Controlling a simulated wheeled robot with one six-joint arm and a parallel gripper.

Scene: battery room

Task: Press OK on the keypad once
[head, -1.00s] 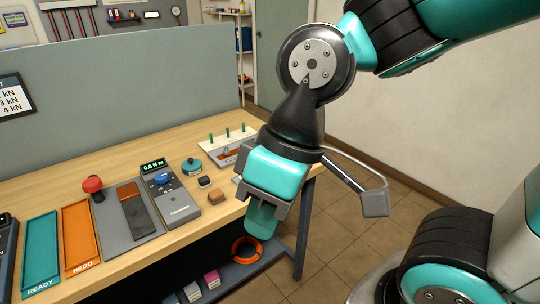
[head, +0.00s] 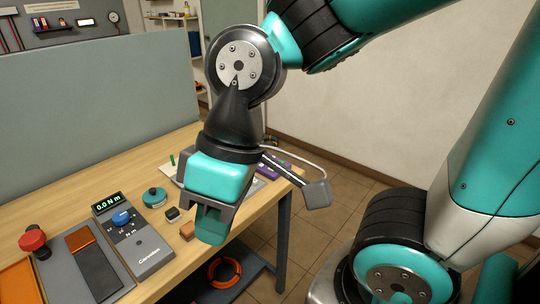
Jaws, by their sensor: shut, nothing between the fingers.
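No keypad with an OK key can be made out in the head view. A grey instrument (head: 146,258) on the bench has a lit display reading 0.0 N m (head: 107,202) and a blue knob (head: 121,218). My gripper (head: 210,228) is shut and empty, pointing down at the front edge of the bench, to the right of the instrument. My arm and gripper hide part of the bench behind them.
The wooden bench (head: 183,148) has a grey partition (head: 90,105) behind. A red button (head: 33,240), an orange tray (head: 17,283), a teal round piece (head: 154,197) and small blocks (head: 173,214) lie near. An orange ring (head: 224,272) is on the shelf below.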

